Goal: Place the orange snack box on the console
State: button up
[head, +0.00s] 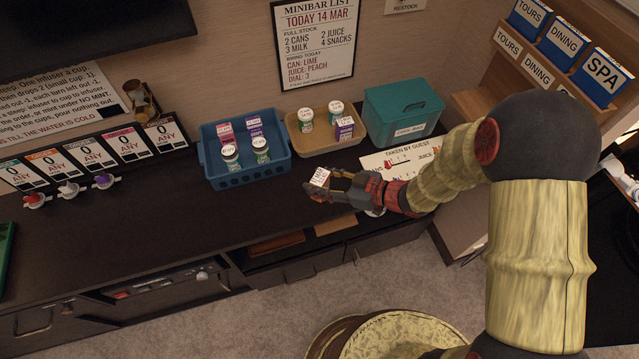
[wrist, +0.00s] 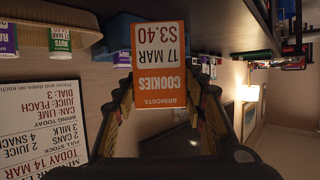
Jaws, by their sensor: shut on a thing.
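The orange snack box (wrist: 160,68) is a cookies box with a white price panel. In the wrist view it appears upside down, between the two fingers of my gripper (wrist: 162,105). In the head view only its pale labelled end (head: 320,178) shows clearly; the fingers hide much of the rest. My gripper (head: 328,188) is shut on it, over the front part of the dark console (head: 130,245), right of the middle. I cannot tell how high the box is above the console top.
A blue basket (head: 247,178) and a tan tray (head: 327,142) hold small jars and boxes at the back. A teal cool box (head: 403,108) stands right of them. A white "taken by guest" card (head: 400,160) lies behind my gripper. The console's left-middle top is clear.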

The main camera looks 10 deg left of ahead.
jog(key=shift+w+a+f+b, duration=0.15)
jog(key=shift+w+f+b, duration=0.6)
jog(key=shift+f, duration=0.75)
jog(key=shift+w+a+f+b, duration=0.15)
jog(key=shift+w+f+b, duration=0.35)
jog(key=shift+w+f, duration=0.75)
jog(key=shift+w+a+f+b, duration=0.15)
jog(key=shift+w+f+b, duration=0.45)
jog(key=shift+f, duration=1.2)
jog(key=shift+f, duration=0.15)
jog(key=o, duration=1.2)
jog(key=shift+d+r, duration=0.15)
jog(key=shift+r, duration=0.1)
jog(key=p+v, duration=0.3)
jog(key=v, duration=0.8)
jog(key=shift+s+d, duration=0.2)
jog(key=shift+d, duration=0.15)
